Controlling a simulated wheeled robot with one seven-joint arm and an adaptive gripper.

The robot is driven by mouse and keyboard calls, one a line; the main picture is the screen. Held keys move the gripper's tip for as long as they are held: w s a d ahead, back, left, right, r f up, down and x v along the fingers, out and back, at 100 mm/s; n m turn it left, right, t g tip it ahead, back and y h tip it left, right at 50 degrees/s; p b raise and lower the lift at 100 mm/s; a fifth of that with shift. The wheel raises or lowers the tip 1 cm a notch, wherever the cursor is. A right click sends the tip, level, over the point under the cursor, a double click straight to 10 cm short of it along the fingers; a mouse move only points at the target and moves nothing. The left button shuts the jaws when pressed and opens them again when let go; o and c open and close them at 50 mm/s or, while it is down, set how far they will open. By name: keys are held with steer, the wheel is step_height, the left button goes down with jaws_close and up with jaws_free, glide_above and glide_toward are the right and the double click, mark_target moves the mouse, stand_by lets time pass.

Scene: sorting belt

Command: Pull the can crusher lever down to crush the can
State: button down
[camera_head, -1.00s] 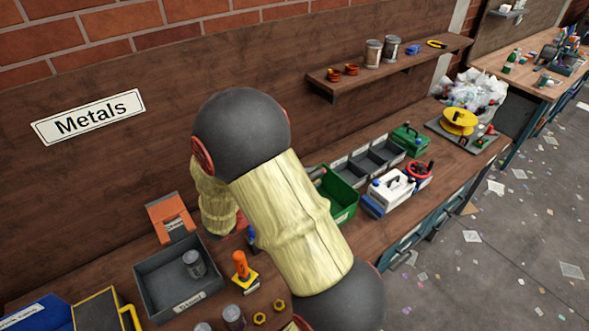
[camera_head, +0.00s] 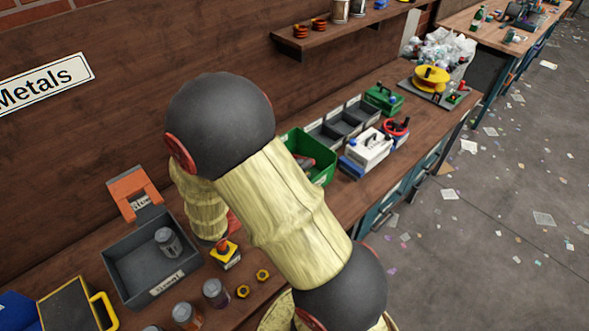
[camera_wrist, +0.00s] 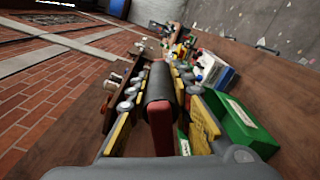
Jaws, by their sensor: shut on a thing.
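In the wrist view my gripper (camera_wrist: 157,78) is shut around the dark cylindrical grip of the can crusher lever. The lever's red arm (camera_wrist: 161,130) runs from this grip toward the camera. In the head view my arm covers the gripper and nearly all of the crusher. Only a bit of red (camera_head: 233,222) shows beside the sleeve. The can inside the crusher is hidden, so I cannot tell its shape.
A grey bin (camera_head: 128,285) with a metal can (camera_head: 168,242) stands left of my arm. Loose cans (camera_head: 215,292) stand near the front. A green bin (camera_head: 322,172), grey trays and a white box (camera_head: 368,149) lie right. A wall shelf (camera_head: 350,32) is above.

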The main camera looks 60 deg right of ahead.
steer(key=c, duration=1.6)
jaws_free()
steer(key=shift+a, duration=0.1)
steer(key=shift+w+a, duration=0.1)
steer(key=shift+a, duration=0.15)
steer(key=shift+g, duration=0.3)
